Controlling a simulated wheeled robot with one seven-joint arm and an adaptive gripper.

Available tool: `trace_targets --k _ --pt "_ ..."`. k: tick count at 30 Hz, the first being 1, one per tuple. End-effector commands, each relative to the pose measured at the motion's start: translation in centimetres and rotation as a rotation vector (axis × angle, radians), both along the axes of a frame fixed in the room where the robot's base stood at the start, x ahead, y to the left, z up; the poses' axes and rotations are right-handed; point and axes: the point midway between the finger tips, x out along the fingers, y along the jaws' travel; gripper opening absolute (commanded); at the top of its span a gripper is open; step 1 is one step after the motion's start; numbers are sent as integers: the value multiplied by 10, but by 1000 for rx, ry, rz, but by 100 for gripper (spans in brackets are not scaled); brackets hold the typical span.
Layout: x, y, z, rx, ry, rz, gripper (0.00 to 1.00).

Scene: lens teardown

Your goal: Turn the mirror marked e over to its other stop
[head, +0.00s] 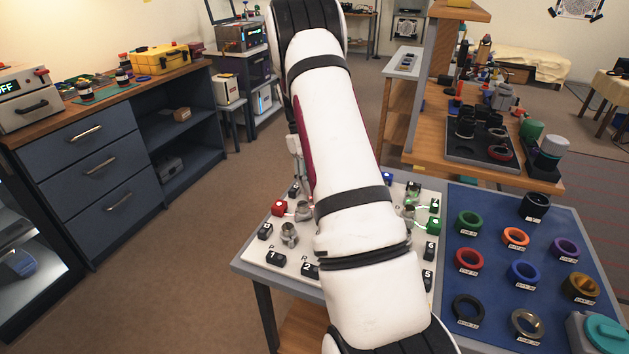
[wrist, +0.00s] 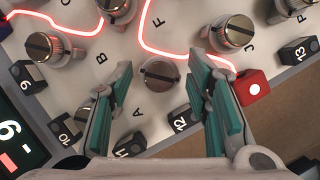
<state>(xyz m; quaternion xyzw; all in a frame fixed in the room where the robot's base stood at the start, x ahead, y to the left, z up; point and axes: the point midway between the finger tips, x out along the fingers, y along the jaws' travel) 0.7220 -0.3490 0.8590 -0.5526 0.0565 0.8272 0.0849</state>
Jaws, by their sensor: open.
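In the wrist view, my gripper (wrist: 163,73) is open over the white board (wrist: 185,20), with its teal-padded fingers spread to either side of a round slotted metal knob (wrist: 158,76). No letter shows beside this knob, so I cannot tell from the frames that it is mirror e. Its slot runs roughly crosswise, slightly tilted. Other slotted knobs stand near the letters B, C and J: one at upper left (wrist: 46,47), one at upper right (wrist: 234,34). Red beam lines cross the board above the middle knob. In the head view my arm hides my gripper and the board's middle.
In the wrist view, a red block (wrist: 252,88) stands right of the right finger; numbered black blocks, such as 12 (wrist: 183,121), line the board's edge. In the head view, a blue mat (head: 490,205) with coloured rings lies right of the board.

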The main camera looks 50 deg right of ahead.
Motion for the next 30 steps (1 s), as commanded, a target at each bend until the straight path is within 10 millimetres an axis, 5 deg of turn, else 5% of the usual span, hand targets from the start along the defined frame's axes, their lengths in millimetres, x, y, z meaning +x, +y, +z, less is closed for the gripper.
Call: trace_targets --k 5,21,30 --pt "5 -1 11 -2 -3 1 44" --pt "41 -9 98 -1 -2 0 44" --pt "45 -9 111 0 1 0 44"
